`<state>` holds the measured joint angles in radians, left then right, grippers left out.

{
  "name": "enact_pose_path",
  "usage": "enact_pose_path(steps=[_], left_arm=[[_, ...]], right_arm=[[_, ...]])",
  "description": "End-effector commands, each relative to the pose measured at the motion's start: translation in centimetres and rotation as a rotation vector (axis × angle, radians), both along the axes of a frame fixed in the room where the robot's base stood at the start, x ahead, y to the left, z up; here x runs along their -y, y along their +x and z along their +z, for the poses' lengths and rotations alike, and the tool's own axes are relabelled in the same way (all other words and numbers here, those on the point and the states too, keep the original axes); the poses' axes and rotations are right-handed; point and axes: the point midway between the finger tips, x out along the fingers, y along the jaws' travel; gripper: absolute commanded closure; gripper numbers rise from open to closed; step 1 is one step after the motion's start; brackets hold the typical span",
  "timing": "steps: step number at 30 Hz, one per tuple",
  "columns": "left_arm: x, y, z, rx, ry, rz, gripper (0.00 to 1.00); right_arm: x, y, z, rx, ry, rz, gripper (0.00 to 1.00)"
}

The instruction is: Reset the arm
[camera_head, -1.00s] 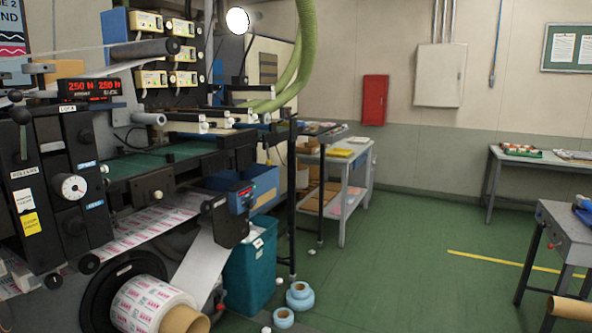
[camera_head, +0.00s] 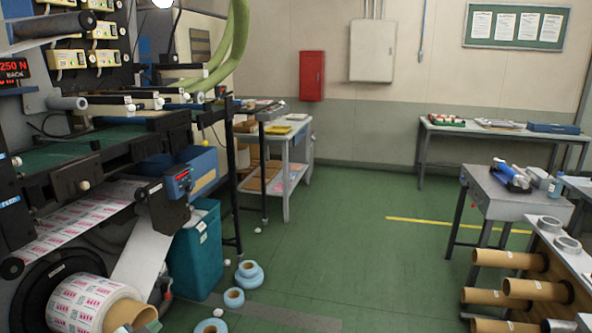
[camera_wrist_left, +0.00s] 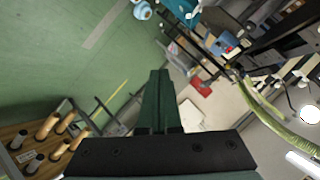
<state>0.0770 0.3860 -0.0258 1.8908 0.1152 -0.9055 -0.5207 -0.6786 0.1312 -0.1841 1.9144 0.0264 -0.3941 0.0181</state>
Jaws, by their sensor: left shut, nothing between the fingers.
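My left gripper (camera_wrist_left: 158,78) shows in the left wrist view, its dark green fingers pressed together with nothing between them. It points out over the green floor, clear of the objects around it. I cannot clearly make out this gripper in the head view. My right gripper is not seen. The web rewinder (camera_head: 75,175) stands at the left of the head view, with a printed roll (camera_head: 88,303) low on its front.
A teal bin (camera_head: 195,255) and blue tape rolls (camera_head: 234,297) are on the floor beside the machine. A rack with cardboard cores (camera_head: 535,290) and a grey table (camera_head: 515,203) stand at the right. The green floor between is mostly open.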

Motion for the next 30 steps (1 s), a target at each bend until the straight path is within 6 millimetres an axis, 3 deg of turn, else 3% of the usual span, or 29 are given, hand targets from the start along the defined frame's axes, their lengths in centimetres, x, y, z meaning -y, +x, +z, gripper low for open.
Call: enact_pose_path(steps=[1,6,9,12,15,19,30], left_arm=[[1.8,-2.1,-3.6,-0.037,-0.064,-0.002,1.0],[7.4,-9.7,-12.5,-0.121,-0.297,0.024,1.0],[10.5,-14.9,-16.2,-0.172,-0.435,0.061,1.0],[13.1,-19.5,-18.7,-0.213,-0.555,0.105,1.0],[14.8,-22.9,-20.0,-0.241,-0.643,0.144,1.0],[16.1,-25.4,-20.7,-0.261,-0.707,0.176,1.0],[16.3,-25.9,-20.8,-0.264,-0.722,0.184,1.0]], right_arm=[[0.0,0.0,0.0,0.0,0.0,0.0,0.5],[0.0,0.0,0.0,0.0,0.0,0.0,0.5],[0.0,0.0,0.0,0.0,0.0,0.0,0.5],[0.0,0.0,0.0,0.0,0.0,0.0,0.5],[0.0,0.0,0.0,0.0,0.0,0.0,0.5],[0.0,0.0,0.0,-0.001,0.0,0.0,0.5],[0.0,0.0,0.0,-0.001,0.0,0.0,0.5]])
